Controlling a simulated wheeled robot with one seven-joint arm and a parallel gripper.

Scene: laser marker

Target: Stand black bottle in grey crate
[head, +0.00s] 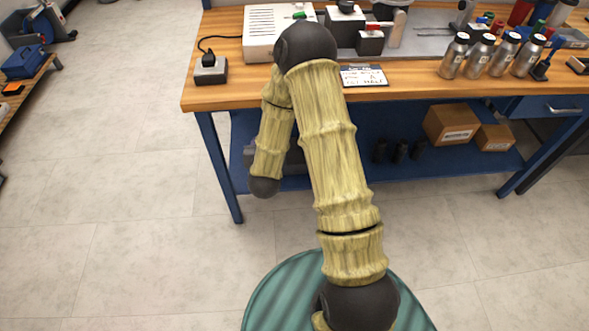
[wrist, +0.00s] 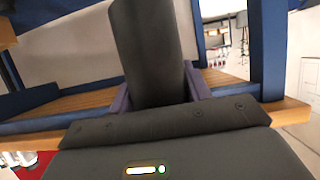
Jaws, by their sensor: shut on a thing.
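My gripper (wrist: 156,90) shows in the wrist view, its purple-grey fingers closed on either side of a black bottle (wrist: 146,45). The bottle rises from between the fingers, and its upper end is cut off by the frame edge. In the head view my forearm hangs down in front of the bench, and the gripper and held bottle are hidden. A dark grey box shape (head: 294,160), perhaps the grey crate, shows on the lower blue shelf behind my forearm. Most of it is covered and its inside cannot be seen.
Cardboard boxes (head: 451,125) sit at the shelf's right. The wooden bench top (head: 235,95) overhangs the shelf, with a bench leg (head: 218,165) at left. Silver bottles (head: 478,56) and a white machine (head: 262,32) stand on top.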

